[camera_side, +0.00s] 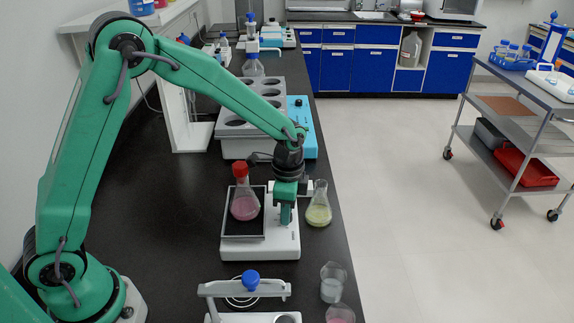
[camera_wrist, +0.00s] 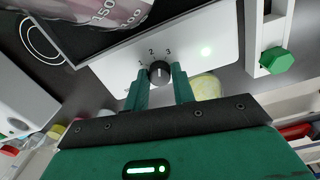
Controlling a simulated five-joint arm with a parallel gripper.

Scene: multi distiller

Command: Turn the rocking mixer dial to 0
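The rocking mixer (camera_side: 260,247) stands on the black bench, a white base with a dark tray. A red-capped flask of pink liquid (camera_side: 245,204) stands on the tray. The black dial (camera_wrist: 159,73) has a short white mark pointing roughly up in the wrist view, toward the space between 2 and 3. The numerals 1, 2 and 3 show; a 0 cannot be made out. My gripper (camera_wrist: 160,76) has its green fingers on either side of the dial, seemingly touching it. In the side view my gripper (camera_side: 287,218) points down at the mixer and hides the dial.
A flask of yellow liquid (camera_side: 318,206) stands close to the right of my gripper. Beakers (camera_side: 332,284) and a white device with a blue knob (camera_side: 250,281) stand in front. A grey rack with round holes (camera_side: 240,130) is behind.

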